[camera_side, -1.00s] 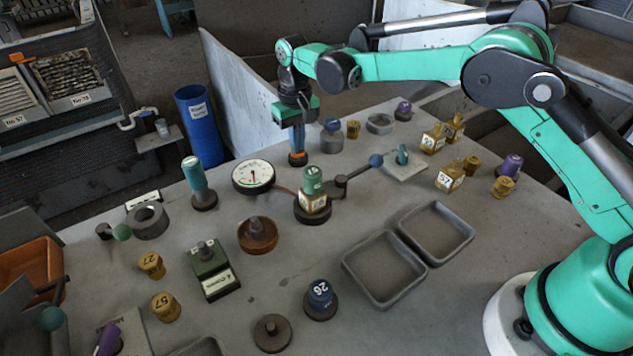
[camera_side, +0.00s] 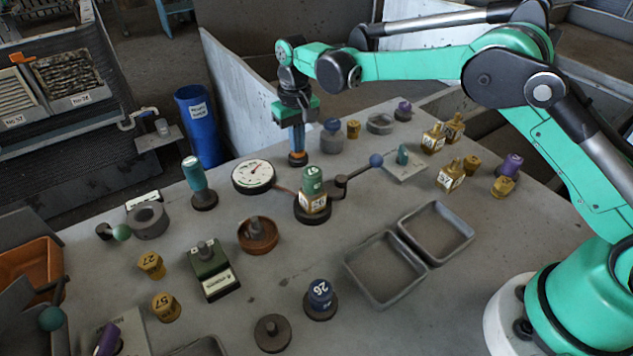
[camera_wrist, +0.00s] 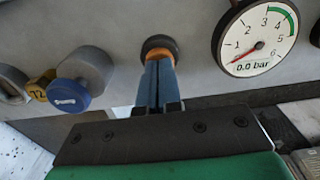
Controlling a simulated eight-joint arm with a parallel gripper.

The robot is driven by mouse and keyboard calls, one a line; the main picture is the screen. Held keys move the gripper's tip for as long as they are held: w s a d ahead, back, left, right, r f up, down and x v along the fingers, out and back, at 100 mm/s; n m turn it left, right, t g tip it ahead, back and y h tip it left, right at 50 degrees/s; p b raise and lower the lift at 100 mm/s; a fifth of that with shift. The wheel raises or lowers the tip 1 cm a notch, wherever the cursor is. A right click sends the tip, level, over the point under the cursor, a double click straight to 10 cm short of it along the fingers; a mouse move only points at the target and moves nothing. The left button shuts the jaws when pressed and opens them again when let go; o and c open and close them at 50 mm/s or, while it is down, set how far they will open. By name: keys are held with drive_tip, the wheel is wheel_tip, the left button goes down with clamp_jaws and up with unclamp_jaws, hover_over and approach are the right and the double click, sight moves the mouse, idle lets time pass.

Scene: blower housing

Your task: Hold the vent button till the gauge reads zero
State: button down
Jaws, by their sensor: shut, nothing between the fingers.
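The vent button (camera_side: 298,161) is a small round piece with a dark base and an orange ring, at the back of the table. It also shows in the wrist view (camera_wrist: 159,43). My gripper (camera_side: 297,151) points straight down with its blue fingers shut and empty. Its fingertips (camera_wrist: 157,60) are on top of the button and hide its cap. The round white gauge (camera_side: 254,174) lies just left of the button in the side view. In the wrist view the gauge (camera_wrist: 257,40) shows its red needle at the low end of the scale and a readout of 0.0 bar.
A post with a green-topped block (camera_side: 313,195) and a lever with a blue ball (camera_side: 376,160) stand right of the gauge. A blue-capped grey cylinder (camera_side: 332,138) is close behind the button. Two empty grey trays (camera_side: 385,268) lie in front.

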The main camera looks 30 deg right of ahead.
drive_tip(key=shift+r, duration=0.75)
idle(0.4)
drive_tip(key=shift+r, duration=3)
drive_tip(key=s+d+r+t, duration=0.45)
drive_tip(key=s+r, duration=0.35)
drive_tip(key=s, duration=0.2)
drive_tip(key=s+d+f+t, duration=0.2)
drive_tip(key=s+d+f, duration=0.1)
drive_tip(key=s, duration=0.7)
drive_tip(key=shift+s+f+t, duration=0.15)
drive_tip(key=shift+f+t, duration=0.2)
drive_tip(key=shift+f, duration=0.45)
